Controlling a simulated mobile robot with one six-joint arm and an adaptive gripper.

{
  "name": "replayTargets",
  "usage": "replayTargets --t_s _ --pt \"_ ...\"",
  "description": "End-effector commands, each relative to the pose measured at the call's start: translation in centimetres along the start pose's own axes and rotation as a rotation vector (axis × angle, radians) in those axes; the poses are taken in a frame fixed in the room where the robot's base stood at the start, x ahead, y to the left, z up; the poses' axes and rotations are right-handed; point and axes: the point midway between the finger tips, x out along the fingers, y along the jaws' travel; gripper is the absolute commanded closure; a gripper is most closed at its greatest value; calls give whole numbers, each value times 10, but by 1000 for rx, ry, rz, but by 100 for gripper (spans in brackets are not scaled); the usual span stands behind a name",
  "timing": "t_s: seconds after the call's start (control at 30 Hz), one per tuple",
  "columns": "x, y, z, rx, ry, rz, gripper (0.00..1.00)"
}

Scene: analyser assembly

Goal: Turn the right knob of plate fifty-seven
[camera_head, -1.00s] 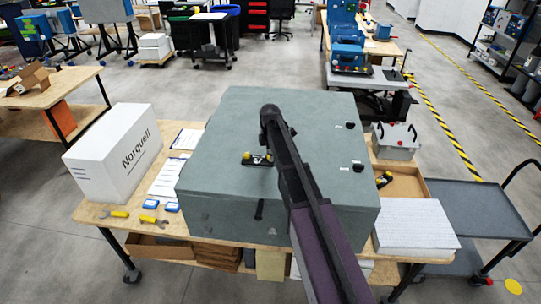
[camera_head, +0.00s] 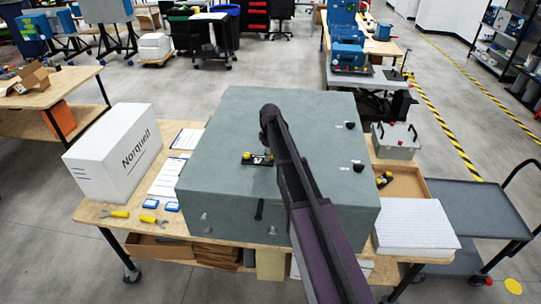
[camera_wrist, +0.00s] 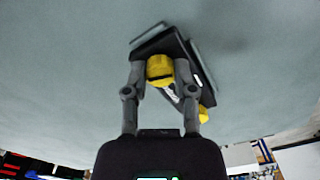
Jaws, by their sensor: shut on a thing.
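A black plate (camera_head: 258,160) with yellow knobs lies on the top of a large grey housing (camera_head: 215,140). In the head view, its left yellow knob (camera_head: 246,155) shows, while my arm hides the right side. In the wrist view, the plate (camera_wrist: 172,42) lies slanted. My gripper (camera_wrist: 160,75) has one finger on each side of a yellow knob (camera_wrist: 159,67) and is shut on it. This appears to be the right knob as the head view has it. The other yellow knob (camera_wrist: 203,114) shows below right, outside the fingers. The plate's number is not readable.
Two black knobs (camera_head: 358,167) stand on the housing's right side, and a black handle (camera_head: 259,210) is on its front. A white Norquell box (camera_head: 115,155) stands left on the wooden table (camera_head: 95,213). A grey cart (camera_head: 470,212) is at the right.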

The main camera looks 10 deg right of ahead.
Motion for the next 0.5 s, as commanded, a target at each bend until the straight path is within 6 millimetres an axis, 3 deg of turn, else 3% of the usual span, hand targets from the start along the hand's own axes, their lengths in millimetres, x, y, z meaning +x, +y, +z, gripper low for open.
replayTargets --t_s 0.5 --pt "0 -1 1 491 -3 0 100"
